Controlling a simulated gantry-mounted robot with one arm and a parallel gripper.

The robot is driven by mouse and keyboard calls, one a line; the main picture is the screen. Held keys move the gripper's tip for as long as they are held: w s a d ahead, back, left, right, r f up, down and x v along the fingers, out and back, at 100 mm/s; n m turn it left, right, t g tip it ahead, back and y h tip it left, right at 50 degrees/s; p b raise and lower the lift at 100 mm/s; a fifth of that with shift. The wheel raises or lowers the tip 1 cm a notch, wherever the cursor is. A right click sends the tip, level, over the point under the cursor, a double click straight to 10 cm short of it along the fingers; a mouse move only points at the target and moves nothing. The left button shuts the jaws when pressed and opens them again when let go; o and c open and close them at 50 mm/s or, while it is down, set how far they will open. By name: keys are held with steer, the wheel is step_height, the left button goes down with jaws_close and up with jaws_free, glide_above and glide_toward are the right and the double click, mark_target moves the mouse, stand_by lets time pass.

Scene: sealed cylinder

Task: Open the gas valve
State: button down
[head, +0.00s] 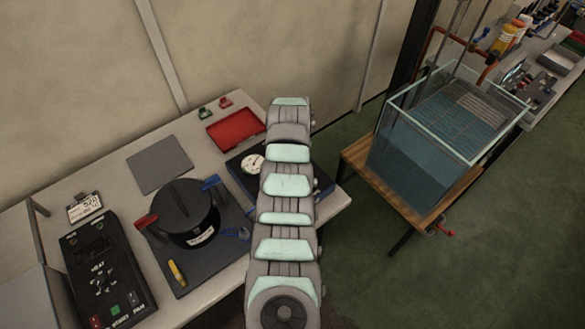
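No part is plainly marked as the gas valve, and I cannot tell which one it is. A black cylinder vessel (186,211) with a white label stands on a dark mat on the bench. A red handle (146,221) is at its left and a blue handle (210,183) at its upper right. A round white gauge (254,163) sits on a dark base, partly hidden behind my arm. A copper pipe (462,40) with a small blue handle (482,34) runs above the glass tank. My arm crosses the middle of the view; my gripper is not visible.
The bench (110,170) also holds a control panel (100,270), a small display (84,207), a grey plate (160,164), a red tray (235,128) and a yellow tool (177,273). A water-filled glass tank (420,160) stands on a wooden table at right. Green floor lies between.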

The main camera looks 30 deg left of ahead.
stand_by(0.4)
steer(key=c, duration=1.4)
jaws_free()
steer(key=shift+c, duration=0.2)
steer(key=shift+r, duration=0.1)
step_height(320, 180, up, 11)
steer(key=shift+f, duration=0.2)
